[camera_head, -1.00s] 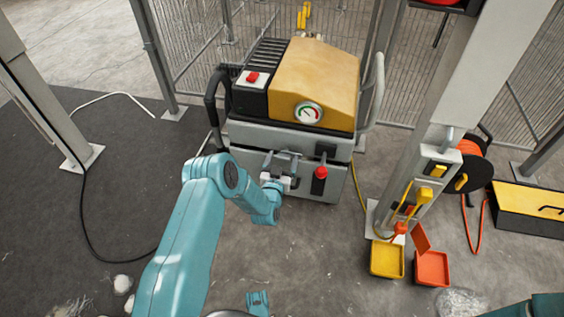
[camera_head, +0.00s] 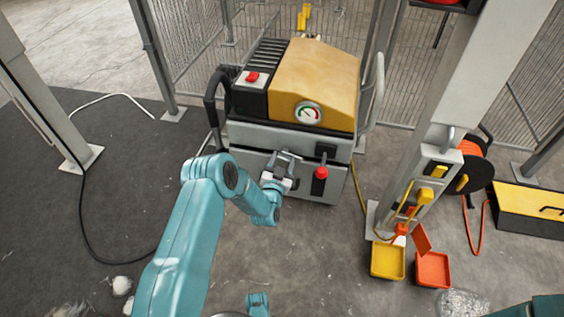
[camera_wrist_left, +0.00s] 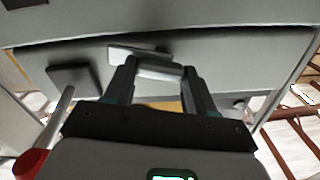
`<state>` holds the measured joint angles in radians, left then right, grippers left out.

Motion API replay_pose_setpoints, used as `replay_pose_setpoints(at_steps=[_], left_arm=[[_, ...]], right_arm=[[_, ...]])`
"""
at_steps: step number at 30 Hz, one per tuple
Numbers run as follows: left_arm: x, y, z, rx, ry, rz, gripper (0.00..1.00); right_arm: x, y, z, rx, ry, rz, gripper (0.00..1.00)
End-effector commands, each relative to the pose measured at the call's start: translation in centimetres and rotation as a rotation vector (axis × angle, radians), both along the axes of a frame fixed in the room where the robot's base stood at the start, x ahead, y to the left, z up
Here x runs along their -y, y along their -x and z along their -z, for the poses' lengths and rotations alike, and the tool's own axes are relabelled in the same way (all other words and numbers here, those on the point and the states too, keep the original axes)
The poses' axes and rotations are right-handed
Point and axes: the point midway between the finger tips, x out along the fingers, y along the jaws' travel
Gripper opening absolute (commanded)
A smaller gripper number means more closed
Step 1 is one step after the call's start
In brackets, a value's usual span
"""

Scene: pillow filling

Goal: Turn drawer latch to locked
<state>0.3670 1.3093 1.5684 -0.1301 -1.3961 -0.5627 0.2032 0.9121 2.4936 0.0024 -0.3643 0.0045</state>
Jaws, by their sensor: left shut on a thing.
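The grey drawer front (camera_head: 248,157) is on the lower part of the machine (camera_head: 330,85). My left gripper (camera_head: 287,160) is at this front and shut on a light grey bar that appears to be the drawer latch. The bar (camera_wrist_left: 160,69) shows between the two dark fingers in the left wrist view. The fingers hide part of the latch, so its exact setting is hard to read. My right gripper is not in view.
A red knob (camera_head: 321,170) on a black plate is just right of my left gripper. A grey column (camera_head: 428,140) stands to the right, with a yellow bin (camera_head: 387,262) and an orange bin (camera_head: 433,271) below. Open floor lies in front.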

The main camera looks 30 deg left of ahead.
Motion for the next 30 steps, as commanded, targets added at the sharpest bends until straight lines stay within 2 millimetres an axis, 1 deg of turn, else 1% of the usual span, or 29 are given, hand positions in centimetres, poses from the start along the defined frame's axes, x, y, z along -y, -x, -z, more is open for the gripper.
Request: replay_pose_setpoints(at_steps=[30], left_arm=[[0.3, 0.0, 0.5, -0.245, -0.924, 0.000, 0.25]], right_arm=[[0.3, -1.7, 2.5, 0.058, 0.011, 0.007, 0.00]])
